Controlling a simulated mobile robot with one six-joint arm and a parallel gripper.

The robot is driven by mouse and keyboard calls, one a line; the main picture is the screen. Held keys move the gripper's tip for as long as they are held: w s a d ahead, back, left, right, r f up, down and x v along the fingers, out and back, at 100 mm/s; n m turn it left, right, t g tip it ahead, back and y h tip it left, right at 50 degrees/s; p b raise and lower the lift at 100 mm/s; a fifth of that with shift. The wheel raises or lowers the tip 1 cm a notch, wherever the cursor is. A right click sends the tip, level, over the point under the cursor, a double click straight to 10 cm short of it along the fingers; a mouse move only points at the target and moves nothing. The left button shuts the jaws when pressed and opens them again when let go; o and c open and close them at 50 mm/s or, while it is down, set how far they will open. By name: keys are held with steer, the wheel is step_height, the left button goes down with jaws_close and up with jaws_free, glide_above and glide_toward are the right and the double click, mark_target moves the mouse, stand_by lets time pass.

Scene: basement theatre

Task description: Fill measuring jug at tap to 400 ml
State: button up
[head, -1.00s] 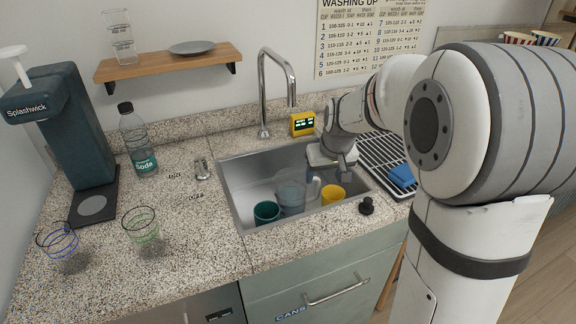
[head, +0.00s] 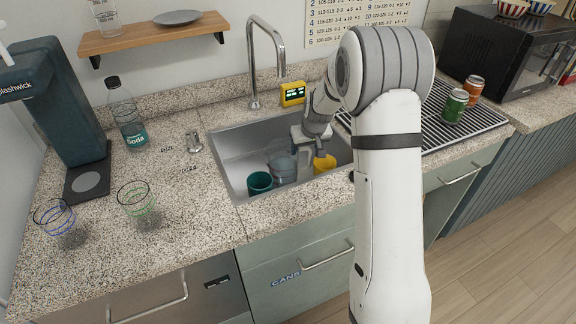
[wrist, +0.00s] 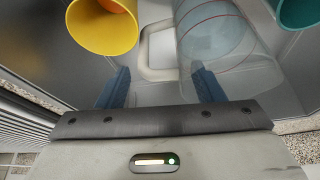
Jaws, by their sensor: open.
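A clear jug (head: 283,170) with a pale handle stands in the sink (head: 232,168), partly hidden by my gripper in the head view. In the wrist view the jug (wrist: 215,38) shows faint red rings, and its handle (wrist: 143,48) lies just ahead of my open fingers, roughly between them. My gripper (wrist: 161,86) holds nothing. It also shows in the head view (head: 304,148), low over the sink. The chrome tap (head: 281,68) arches over the back of the sink; no water shows. Any fill marks on the jug are unreadable.
A yellow cup (head: 324,164) and a teal cup (head: 259,183) flank the jug. A yellow display box (head: 292,93) stands by the tap. A drying rack (head: 440,130) with cans is at right. A marked clear vessel (head: 106,18) is on the shelf (head: 150,38).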

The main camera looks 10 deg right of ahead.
mark_target(305, 149)
steer(key=x, duration=0.4)
steer(key=shift+f+p, duration=0.1)
steer(key=shift+p, duration=0.25)
steer(key=shift+w, duration=0.1)
jaws_close()
stand_by(0.4)
